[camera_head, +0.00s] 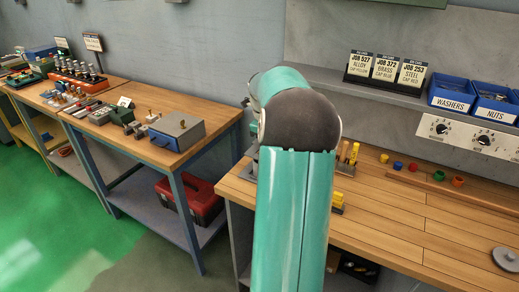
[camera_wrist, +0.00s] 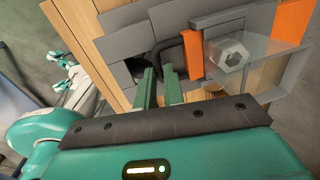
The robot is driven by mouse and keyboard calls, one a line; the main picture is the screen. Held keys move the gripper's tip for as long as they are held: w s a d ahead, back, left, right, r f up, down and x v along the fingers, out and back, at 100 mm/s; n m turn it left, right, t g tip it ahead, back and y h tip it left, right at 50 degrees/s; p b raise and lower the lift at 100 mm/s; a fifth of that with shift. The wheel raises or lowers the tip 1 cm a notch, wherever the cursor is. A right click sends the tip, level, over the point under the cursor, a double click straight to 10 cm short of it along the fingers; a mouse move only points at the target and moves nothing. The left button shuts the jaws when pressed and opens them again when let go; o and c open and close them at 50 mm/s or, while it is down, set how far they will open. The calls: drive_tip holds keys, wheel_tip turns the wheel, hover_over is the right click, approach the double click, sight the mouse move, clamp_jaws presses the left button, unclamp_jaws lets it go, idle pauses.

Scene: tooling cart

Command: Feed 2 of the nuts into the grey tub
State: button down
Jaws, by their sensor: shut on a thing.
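In the wrist view, the two green fingers of my gripper (camera_wrist: 159,78) are shut on part of a dark looped handle (camera_wrist: 184,43) on a grey fixture (camera_wrist: 125,17). The exact grip point is partly hidden by the fingers. Right of the handle, a pale hex nut (camera_wrist: 230,54) shows at a clear panel (camera_wrist: 270,54), beside an orange upright piece (camera_wrist: 193,55). I cannot tell which grey part is the tub. In the head view my arm hides my gripper and the fixture.
The head view shows a wooden bench (camera_head: 400,210) with small coloured parts and a grey disc (camera_head: 507,259). A blue bin marked NUTS (camera_head: 494,112) and a blue bin marked WASHERS (camera_head: 451,103) sit on the shelf. A side cart (camera_head: 160,155) stands left.

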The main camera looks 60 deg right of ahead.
drive_tip(key=shift+d+r, duration=0.1)
drive_tip(key=shift+d, duration=0.15)
drive_tip(key=c, duration=1.5)
unclamp_jaws()
drive_tip(key=shift+d, duration=0.15)
drive_tip(key=a+r, duration=0.1)
drive_tip(key=r, duration=0.8)
drive_tip(key=a+r, duration=0.1)
drive_tip(key=r, duration=0.3)
drive_tip(key=shift+s+a+r, duration=0.1)
drive_tip(key=shift+a+r, duration=0.2)
